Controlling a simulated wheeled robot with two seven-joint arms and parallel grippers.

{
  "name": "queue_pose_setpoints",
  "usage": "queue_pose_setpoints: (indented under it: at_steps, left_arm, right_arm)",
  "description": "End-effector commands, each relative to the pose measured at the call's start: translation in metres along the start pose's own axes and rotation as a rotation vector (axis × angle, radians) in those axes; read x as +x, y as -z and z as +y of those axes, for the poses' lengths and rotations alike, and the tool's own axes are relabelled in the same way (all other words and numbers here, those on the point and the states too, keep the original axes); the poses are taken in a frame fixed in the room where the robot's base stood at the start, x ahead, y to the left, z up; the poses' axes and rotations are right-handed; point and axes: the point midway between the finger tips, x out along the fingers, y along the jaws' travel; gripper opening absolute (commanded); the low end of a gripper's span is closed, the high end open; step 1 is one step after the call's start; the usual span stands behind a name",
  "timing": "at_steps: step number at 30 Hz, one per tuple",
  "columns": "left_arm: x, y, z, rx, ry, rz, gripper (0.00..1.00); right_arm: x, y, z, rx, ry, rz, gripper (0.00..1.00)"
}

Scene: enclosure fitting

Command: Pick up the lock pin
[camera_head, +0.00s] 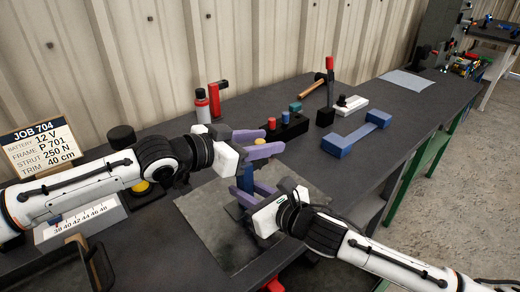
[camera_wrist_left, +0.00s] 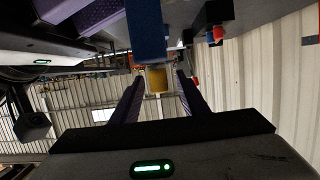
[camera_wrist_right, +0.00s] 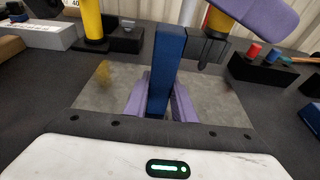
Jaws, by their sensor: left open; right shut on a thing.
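A yellow piece (camera_head: 260,141) shows between the spread purple fingertips of my left gripper (camera_head: 262,143). It also shows between the fingers in the left wrist view (camera_wrist_left: 157,79). My right gripper (camera_head: 256,194) is shut on an upright blue bar (camera_wrist_right: 168,65); the bar stands over the grey mat (camera_head: 205,215).
A job card (camera_head: 38,148) stands at the left.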

Motion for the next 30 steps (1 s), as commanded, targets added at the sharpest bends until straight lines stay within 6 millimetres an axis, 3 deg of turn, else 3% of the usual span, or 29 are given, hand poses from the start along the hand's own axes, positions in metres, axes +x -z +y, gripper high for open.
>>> queue_pose_setpoints:
  at_steps: [6,14,21,30]
  left_arm:
    - [0.028,0.001,0.001,0.0,0.0,0.001,0.4]
    - [0.03,0.001,0.001,0.0,0.0,0.0,0.4]
    - [0.03,0.001,0.001,0.0,0.0,0.0,0.02]
    - [0.029,0.002,0.001,0.0,0.0,0.001,0.0]
  right_arm:
    - [0.0,0.0,0.0,-0.001,0.0,0.001,0.0]
    - [0.0,0.001,0.0,-0.001,0.001,0.001,0.0]
    - [0.0,0.0,0.0,-0.001,0.001,0.001,0.0]
    - [0.0,0.0,0.0,0.0,0.001,0.001,0.0]
